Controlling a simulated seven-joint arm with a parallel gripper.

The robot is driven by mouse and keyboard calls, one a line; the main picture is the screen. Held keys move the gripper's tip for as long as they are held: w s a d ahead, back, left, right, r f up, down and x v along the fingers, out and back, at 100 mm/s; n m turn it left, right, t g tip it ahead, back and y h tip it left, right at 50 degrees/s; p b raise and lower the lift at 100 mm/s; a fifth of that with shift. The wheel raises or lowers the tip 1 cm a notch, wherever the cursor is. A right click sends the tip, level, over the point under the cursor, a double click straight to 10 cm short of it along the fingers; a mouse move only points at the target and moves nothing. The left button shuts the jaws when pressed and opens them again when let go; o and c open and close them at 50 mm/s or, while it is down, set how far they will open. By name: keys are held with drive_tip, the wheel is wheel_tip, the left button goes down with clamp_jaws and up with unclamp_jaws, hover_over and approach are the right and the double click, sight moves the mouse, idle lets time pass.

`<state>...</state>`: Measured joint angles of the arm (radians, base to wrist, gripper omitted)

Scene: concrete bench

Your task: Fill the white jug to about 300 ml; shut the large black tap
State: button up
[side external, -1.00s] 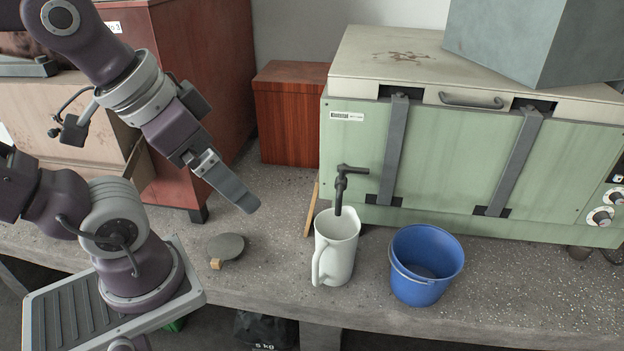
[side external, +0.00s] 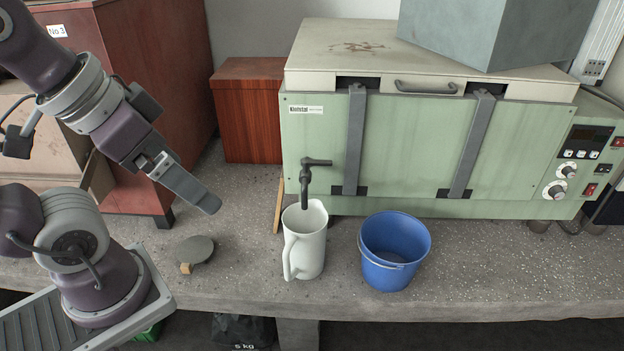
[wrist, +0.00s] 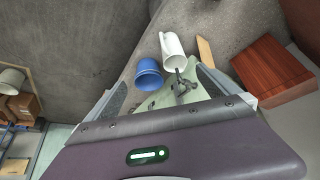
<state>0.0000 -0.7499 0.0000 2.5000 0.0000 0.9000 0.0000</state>
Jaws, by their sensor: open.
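The white jug (side external: 304,250) stands upright on the bench, its handle toward the lower left. The large black tap (side external: 306,183) sticks out of the green oven's front, its spout end just above the jug's mouth. Its lever points right. I cannot make out a stream or the level in the jug. My gripper (side external: 207,204) hangs in the air left of the tap and jug, touching neither. In the wrist view its fingers are apart and empty, with the jug (wrist: 172,48) and the tap (wrist: 183,86) beyond them.
A blue bucket (side external: 393,252) stands right of the jug. A round grey disc with a wooden tab (side external: 195,250) lies left of it. A wooden strip (side external: 279,205) leans behind the jug. A red-brown box (side external: 250,112) stands behind, beside the green oven (side external: 415,140).

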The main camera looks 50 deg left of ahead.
drive_tip(key=shift+c, duration=1.3)
drive_tip(key=shift+n+g, duration=0.6)
drive_tip(key=shift+n, duration=0.3)
drive_tip(key=w+r, duration=0.1)
drive_tip(key=w, duration=0.2)
drive_tip(key=w+r, duration=0.1)
drive_tip(key=w, duration=0.1)
drive_tip(key=shift+w+a+r, duration=0.2)
drive_tip(key=shift+w+r, duration=0.05)
drive_tip(key=shift+r, duration=0.1)
drive_tip(key=shift+c, duration=0.7)
drive_tip(key=n+g, duration=0.4)
drive_tip(key=n, duration=0.3)
hover_over(317, 161)
wheel_tip(317, 161, down, 8)
drive_tip(key=shift+s+r, duration=0.15)
drive_tip(key=shift+r, duration=0.1)
wheel_tip(317, 161, down, 7)
drive_tip(key=shift+r, duration=0.2)
drive_tip(key=shift+f, duration=0.45)
drive_tip(key=shift+w, duration=0.2)
